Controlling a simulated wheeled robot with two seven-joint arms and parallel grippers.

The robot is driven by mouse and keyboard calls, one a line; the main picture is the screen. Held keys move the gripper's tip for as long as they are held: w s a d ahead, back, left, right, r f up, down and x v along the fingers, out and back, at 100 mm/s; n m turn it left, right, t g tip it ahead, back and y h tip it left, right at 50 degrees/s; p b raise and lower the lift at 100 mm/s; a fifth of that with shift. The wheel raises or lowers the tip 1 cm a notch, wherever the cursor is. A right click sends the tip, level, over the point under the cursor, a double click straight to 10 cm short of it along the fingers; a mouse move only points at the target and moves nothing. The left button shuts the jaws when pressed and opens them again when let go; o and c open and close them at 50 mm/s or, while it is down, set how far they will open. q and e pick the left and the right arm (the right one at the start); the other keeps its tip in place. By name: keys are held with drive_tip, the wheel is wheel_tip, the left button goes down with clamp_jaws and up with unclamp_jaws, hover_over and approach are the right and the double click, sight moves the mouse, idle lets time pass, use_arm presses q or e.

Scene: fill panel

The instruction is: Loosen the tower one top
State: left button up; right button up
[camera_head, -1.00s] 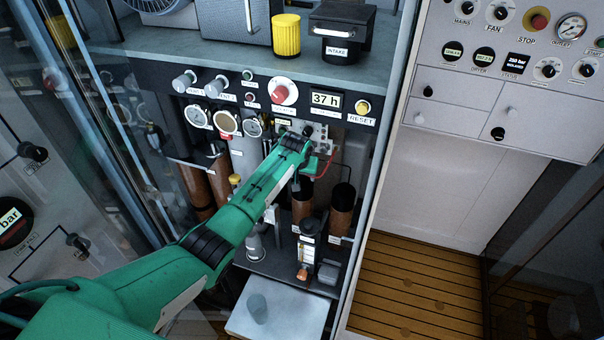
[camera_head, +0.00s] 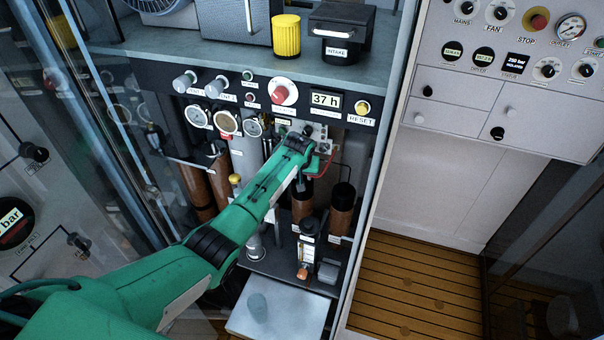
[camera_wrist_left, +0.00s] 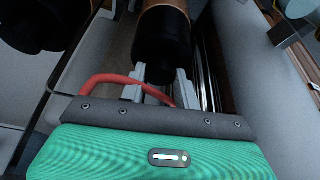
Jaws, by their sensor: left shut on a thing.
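My left gripper (camera_wrist_left: 160,88) is shut on the black top (camera_wrist_left: 165,58) of a copper-brown tower (camera_wrist_left: 166,20) in the left wrist view. One grey finger is on each side of the black top. In the head view the left arm reaches into the cabinet, and its wrist hides the fingers and that top. A copper-brown tower (camera_head: 303,203) shows just below the wrist, and another tower (camera_head: 342,212) with a black top stands to its right. I cannot read which tower is number one. My right gripper is not in view.
Gauges (camera_head: 228,122) and knobs line the panel above the arm. A second black-ended cylinder (camera_wrist_left: 35,25) is at the left in the wrist view. A grey tray (camera_head: 285,318) is below.

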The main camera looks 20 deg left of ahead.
use_arm(q)
drive_tip(key=shift+d+n+y, duration=0.15)
drive_tip(key=shift+n+y, duration=0.35)
drive_tip(key=shift+n, duration=0.7)
drive_tip(key=shift+n+g+y, duration=0.3)
drive_tip(key=shift+n, duration=0.5)
drive_tip(key=n, duration=0.2)
drive_tip(key=n+y+b, duration=0.1)
drive_tip(key=shift+w+d+f+n+g, duration=0.1)
drive_tip(key=shift+w+f+n+g, duration=0.05)
drive_tip(key=shift+n+g, duration=0.25)
drive_tip(key=shift+f+n+g+b, duration=0.1)
drive_tip(key=shift+n+g+b, duration=0.2)
drive_tip(key=shift+n+b, duration=0.65)
drive_tip(key=n+b, duration=0.2)
drive_tip(key=n+g+y+b, duration=0.1)
drive_tip(key=n+b, duration=0.1)
drive_tip(key=shift+w+b, duration=0.2)
drive_tip(key=shift+b, duration=0.1)
drive_tip(key=shift+r+n+g+b, duration=0.25)
drive_tip(key=shift+n+g+b, duration=0.45)
drive_tip(key=shift+n+b, duration=0.6)
drive_tip(key=o, duration=1)
